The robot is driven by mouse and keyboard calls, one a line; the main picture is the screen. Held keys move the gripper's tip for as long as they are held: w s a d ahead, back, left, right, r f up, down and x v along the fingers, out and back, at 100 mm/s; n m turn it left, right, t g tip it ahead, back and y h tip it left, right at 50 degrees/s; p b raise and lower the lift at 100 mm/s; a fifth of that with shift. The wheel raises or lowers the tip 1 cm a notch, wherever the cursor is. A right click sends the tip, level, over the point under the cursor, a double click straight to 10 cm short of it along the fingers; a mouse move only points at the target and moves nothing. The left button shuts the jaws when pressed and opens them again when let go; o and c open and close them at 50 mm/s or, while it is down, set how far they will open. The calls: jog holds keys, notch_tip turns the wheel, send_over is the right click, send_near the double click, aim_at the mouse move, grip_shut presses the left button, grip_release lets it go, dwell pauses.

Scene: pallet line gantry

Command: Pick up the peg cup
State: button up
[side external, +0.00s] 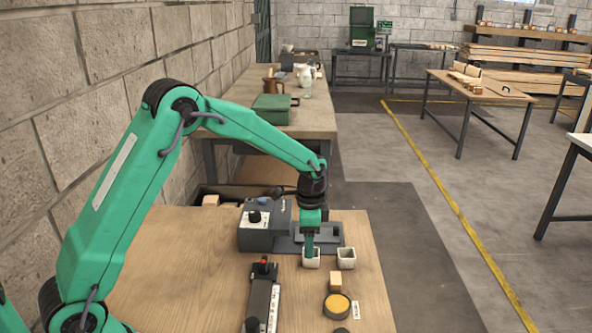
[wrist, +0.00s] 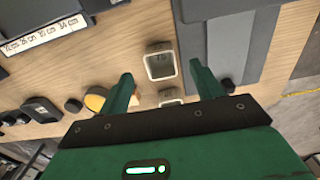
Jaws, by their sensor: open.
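Two small pale square cups stand side by side on the wooden table (side external: 190,265) in the side view: a left cup (side external: 312,262) and a right cup (side external: 346,260). I cannot tell which is the peg cup. My gripper (side external: 309,250) is open and points down at the left cup, with its finger covering part of it. In the wrist view, my gripper (wrist: 160,69) has its fingers apart on either side of that cup (wrist: 161,64), whose open top faces the camera. The other cup (wrist: 171,97) is lower, partly hidden by the gripper body.
A grey machine (side external: 262,229) stands behind the cups. In front are a wooden block (side external: 335,281), a round dark dish with a yellow top (side external: 337,305) and a dark device with a red button (side external: 262,297). The table is clear at left.

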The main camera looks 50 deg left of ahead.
jog(key=shift+f, duration=2.6)
jog(key=c, duration=1)
jog(key=shift+c, duration=0.2)
jog(key=shift+r, duration=0.15)
jog(key=shift+r, duration=0.55)
jog(key=r, duration=0.3)
jog(key=shift+s+d+r, duration=0.1)
jog(key=shift+d, duration=0.2)
jog(key=s+d+r, duration=0.6)
jog(key=d, duration=0.3)
jog(key=shift+d+r, duration=0.15)
jog(key=shift+r, duration=0.05)
